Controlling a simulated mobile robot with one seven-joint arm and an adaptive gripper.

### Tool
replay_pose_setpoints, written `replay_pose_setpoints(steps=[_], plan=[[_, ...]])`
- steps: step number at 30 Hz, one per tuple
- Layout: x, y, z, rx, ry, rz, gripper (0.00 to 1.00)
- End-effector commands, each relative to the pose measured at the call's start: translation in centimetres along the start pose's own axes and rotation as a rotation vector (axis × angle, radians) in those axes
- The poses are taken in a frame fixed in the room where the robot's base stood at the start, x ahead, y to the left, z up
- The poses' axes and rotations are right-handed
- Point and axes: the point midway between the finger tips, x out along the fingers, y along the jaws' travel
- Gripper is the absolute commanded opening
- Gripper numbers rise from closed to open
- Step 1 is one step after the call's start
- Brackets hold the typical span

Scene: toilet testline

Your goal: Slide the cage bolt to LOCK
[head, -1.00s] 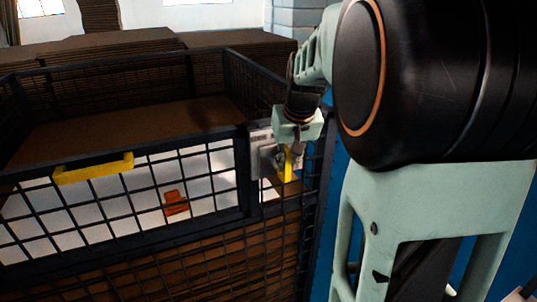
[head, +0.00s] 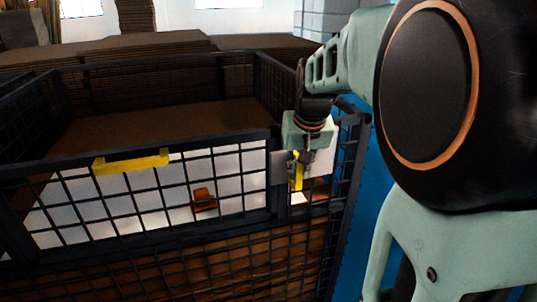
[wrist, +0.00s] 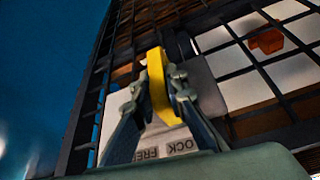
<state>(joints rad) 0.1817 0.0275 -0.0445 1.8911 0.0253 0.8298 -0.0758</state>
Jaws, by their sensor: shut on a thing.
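The yellow bolt handle (wrist: 158,85) stands between the two fingers of my gripper (wrist: 156,88), which are closed on it in the wrist view. In the head view, my gripper (head: 302,158) is at the cage front, and the yellow bolt handle (head: 297,182) shows just below it. Behind it is a pale label plate (wrist: 165,145); its text appears upside down, with parts of "LOCK" and "FREE" readable. The bolt's rod and its end are hidden by my fingers.
The dark mesh cage (head: 160,235) fills the left and middle. A blue surface (head: 362,200) lies right of the cage. Brown stacks stand behind.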

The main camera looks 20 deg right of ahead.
Motion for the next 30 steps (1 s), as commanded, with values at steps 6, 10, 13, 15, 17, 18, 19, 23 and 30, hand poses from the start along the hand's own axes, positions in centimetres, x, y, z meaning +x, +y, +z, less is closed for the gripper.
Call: replay_pose_setpoints(steps=[6,10,13,15,17,18,19,23,30], plan=[[0.0,-0.6,0.1,-0.003,-0.002,-0.009,0.23],[0.0,-0.5,0.0,-0.002,-0.002,-0.007,0.3],[0.0,-0.4,0.0,-0.002,-0.002,-0.006,0.3],[0.0,-0.3,0.0,-0.002,-0.001,-0.005,0.3],[-0.1,-0.3,-0.1,-0.002,0.0,-0.005,0.3],[-0.4,-0.3,-0.2,-0.002,0.001,-0.005,0.3],[-0.6,-0.3,-0.3,-0.002,0.001,-0.005,0.3],[-2.5,-0.3,-1.1,-0.002,0.003,-0.005,0.3],[-6.8,-0.3,-2.9,-0.002,0.002,-0.006,0.3]])
